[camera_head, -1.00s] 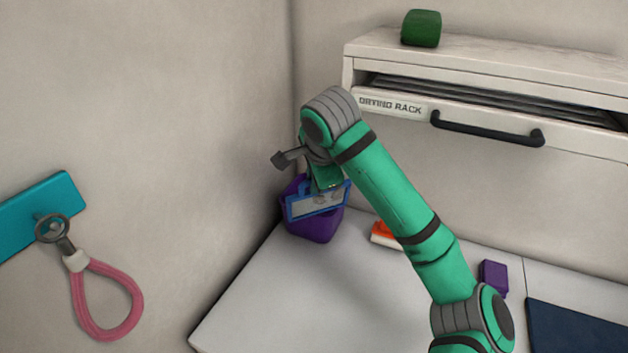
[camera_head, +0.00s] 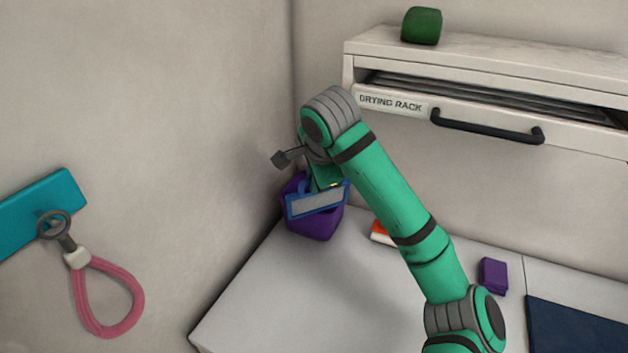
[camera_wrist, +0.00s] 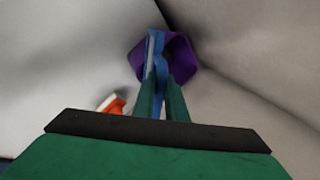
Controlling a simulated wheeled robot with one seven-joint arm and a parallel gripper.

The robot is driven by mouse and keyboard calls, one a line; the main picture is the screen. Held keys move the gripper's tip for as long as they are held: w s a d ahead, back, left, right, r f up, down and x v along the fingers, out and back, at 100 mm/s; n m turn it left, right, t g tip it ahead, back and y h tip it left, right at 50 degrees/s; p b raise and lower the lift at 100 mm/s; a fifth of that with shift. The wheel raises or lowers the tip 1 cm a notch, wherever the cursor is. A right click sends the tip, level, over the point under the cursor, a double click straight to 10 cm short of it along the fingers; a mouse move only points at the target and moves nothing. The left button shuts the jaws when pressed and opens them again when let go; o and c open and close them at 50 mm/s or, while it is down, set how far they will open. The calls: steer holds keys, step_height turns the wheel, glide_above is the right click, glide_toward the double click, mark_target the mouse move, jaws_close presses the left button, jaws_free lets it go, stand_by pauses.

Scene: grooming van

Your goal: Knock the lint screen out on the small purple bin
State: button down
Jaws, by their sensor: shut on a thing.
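The lint screen (camera_head: 316,204) has a blue frame and a grey mesh. It is tilted and stands in front of the upper part of the small purple bin (camera_head: 314,228) in the head view. My gripper (camera_head: 323,182) is shut on the screen's frame from above. In the wrist view my gripper (camera_wrist: 162,92) holds the blue frame (camera_wrist: 153,58) edge-on across the mouth of the purple bin (camera_wrist: 183,55). I cannot tell whether the screen touches the rim. The mesh looks plain, and the bin's inside is mostly hidden.
The bin stands in the counter's back corner against the walls. An orange and white object (camera_head: 382,233) and a purple block (camera_head: 493,275) lie to the right. The drying rack (camera_head: 480,100) overhangs behind. A pink loop (camera_head: 108,300) hangs on the left wall. The front counter is clear.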

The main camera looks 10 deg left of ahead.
steer(key=shift+r, duration=3)
